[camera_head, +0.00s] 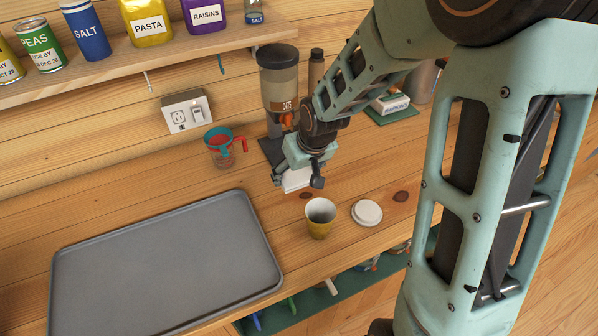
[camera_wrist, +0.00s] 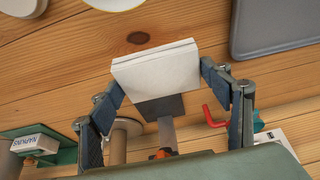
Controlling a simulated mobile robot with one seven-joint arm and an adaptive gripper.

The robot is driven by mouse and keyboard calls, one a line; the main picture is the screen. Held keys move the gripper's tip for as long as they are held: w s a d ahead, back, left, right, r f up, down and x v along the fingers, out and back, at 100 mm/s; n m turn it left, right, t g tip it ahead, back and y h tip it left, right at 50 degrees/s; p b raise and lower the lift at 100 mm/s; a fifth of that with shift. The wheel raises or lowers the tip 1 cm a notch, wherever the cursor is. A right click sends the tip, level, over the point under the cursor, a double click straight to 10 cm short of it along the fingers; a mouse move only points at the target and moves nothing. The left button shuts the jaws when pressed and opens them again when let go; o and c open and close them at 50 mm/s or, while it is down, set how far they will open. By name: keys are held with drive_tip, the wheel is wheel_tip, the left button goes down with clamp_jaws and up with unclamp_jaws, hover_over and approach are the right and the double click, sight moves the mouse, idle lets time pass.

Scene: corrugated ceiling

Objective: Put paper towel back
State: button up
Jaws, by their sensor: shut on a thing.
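The paper towel is a white, flat, folded stack (camera_head: 297,179). My gripper (camera_head: 296,183) is shut on it and holds it over the wooden counter, behind the yellow cup. In the wrist view the paper towel (camera_wrist: 158,70) sits between the two fingertips of my gripper (camera_wrist: 160,78), with its broad white face showing. Its height above the counter is hard to tell.
A yellow cup (camera_head: 319,220) and a white lid (camera_head: 367,213) stand in front of my gripper. A grey tray (camera_head: 165,265) lies left. An oats dispenser (camera_head: 278,85) and a teal-rimmed measuring cup (camera_head: 221,150) stand behind. A shelf (camera_head: 130,55) holds cans above.

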sight(304, 172)
drive_tip(key=w+f, duration=0.1)
drive_tip(key=w+f+b, duration=0.1)
drive_tip(key=f, duration=0.1)
drive_tip(key=w+f+b, duration=0.1)
drive_tip(key=shift+w+d+f, duration=0.15)
drive_tip(key=shift+d+f, duration=0.05)
drive_tip(key=shift+d, duration=0.1)
drive_tip(key=shift+w+f+b, duration=0.2)
drive_tip(key=shift+f+b, duration=1.1)
drive_tip(key=shift+f, duration=0.4)
drive_tip(key=shift+f, duration=0.15)
drive_tip(key=o, duration=1.5)
drive_tip(key=shift+c, duration=0.2)
drive_tip(key=shift+d+r, duration=0.1)
drive_tip(key=shift+r, duration=0.4)
drive_tip(key=p+v, duration=0.1)
drive_tip(key=v, duration=1)
drive_tip(key=shift+s+r+p, duration=0.2)
drive_tip(key=shift+p, duration=0.1)
